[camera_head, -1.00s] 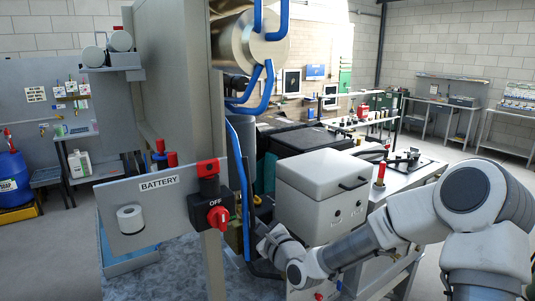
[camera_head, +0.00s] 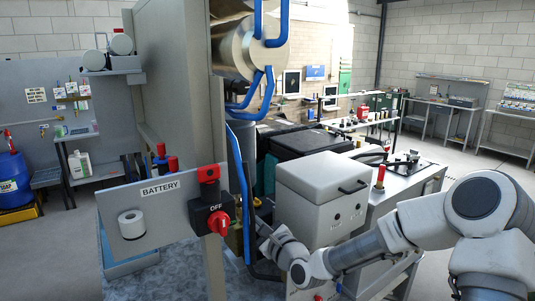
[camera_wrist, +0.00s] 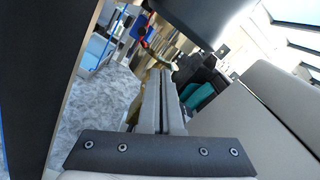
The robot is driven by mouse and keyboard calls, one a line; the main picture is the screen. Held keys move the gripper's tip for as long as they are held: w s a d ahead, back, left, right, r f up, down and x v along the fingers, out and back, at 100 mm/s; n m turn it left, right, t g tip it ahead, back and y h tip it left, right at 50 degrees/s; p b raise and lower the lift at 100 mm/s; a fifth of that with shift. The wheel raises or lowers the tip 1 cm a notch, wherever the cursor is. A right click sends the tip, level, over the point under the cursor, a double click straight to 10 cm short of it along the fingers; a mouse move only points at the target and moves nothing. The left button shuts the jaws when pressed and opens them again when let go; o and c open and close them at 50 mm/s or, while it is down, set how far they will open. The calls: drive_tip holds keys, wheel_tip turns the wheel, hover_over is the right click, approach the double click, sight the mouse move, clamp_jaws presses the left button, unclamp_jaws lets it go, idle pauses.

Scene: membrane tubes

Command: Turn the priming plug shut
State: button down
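In the head view my gripper (camera_head: 268,236) is low in the middle, right of the grey post and blue pipe, and partly hidden. In the wrist view its two grey fingers (camera_wrist: 162,78) lie side by side with only a thin line between them, so it looks shut. No object shows clearly between them. Beyond the fingertips is a cluttered patch of brassy and dark parts (camera_wrist: 172,58). I cannot make out the priming plug for certain in either view.
A blue pipe (camera_head: 241,185) and grey post (camera_head: 215,265) stand left of my gripper. The battery panel (camera_head: 160,215) carries a red switch (camera_head: 219,222). A white lidded box (camera_head: 320,200) is close on the right. Open floor (camera_head: 70,240) lies left.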

drive_tip(key=v, duration=0.2)
drive_tip(key=p+v, duration=0.1)
drive_tip(key=v, duration=0.1)
drive_tip(key=p+v, duration=0.1)
drive_tip(key=v, duration=0.1)
drive_tip(key=shift+r, duration=0.3)
